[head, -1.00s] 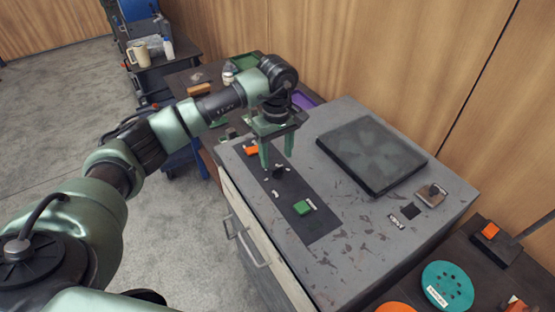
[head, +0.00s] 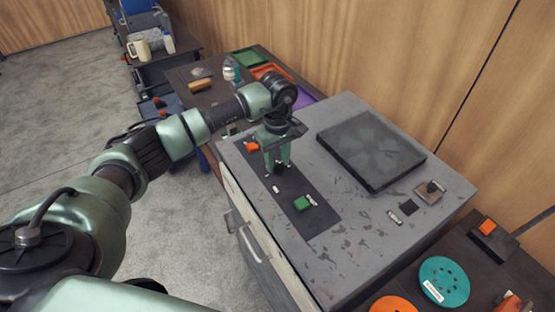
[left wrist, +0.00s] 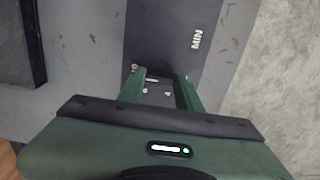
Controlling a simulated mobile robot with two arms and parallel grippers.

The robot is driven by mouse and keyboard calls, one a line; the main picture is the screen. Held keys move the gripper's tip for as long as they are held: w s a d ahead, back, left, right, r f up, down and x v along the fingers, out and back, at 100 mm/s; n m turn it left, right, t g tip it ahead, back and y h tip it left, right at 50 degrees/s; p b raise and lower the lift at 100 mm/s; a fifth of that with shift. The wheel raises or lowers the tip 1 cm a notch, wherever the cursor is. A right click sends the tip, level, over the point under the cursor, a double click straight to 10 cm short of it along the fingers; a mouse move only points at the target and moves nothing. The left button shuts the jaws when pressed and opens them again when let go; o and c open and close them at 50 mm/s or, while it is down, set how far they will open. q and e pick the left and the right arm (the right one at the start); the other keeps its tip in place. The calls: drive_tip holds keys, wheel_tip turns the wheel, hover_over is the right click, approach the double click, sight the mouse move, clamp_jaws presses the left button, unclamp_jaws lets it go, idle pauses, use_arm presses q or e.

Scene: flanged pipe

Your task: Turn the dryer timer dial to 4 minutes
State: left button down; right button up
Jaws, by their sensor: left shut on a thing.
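The dryer timer dial (head: 279,169) is a small black knob on the dark control strip (head: 322,222) along the front of the grey machine top. White marks lie around it. My left gripper (head: 278,166) points down over it, with its green fingers on both sides, shut on the dial. In the left wrist view the gripper (left wrist: 160,84) hides most of the dial, and a "MIN" label (left wrist: 196,39) shows on the strip. Which mark the dial points at cannot be read. My right gripper is not in view.
On the strip are an orange switch (head: 252,147) and a green button (head: 302,204), one on each side of the dial. A dark square lid (head: 371,150) lies behind. A small knob on a brown plate (head: 429,192) is at the right. Side tables hold trays and discs.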

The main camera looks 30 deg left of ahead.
use_arm(q)
drive_tip(key=shift+f+n+b, duration=0.15)
drive_tip(key=shift+n+b, duration=0.9)
drive_tip(key=shift+n, duration=0.05)
drive_tip(key=n+b, duration=0.2)
drive_tip(key=shift+n, duration=0.3)
drive_tip(key=n+b, duration=0.1)
drive_tip(key=n, duration=0.1)
drive_tip(key=shift+n+b, duration=0.35)
drive_tip(key=shift+n, duration=0.05)
drive_tip(key=n+b, duration=0.2)
drive_tip(key=n, duration=0.1)
drive_tip(key=shift+n, duration=0.3)
drive_tip(key=n+b, duration=0.2)
drive_tip(key=n, duration=0.6)
drive_tip(key=n+b, duration=0.1)
drive_tip(key=n, duration=0.3)
drive_tip(key=shift+r, duration=0.3)
drive_tip(key=shift+w+n+b, duration=0.1)
drive_tip(key=shift+n+b, duration=0.2)
drive_tip(key=shift+n, duration=0.1)
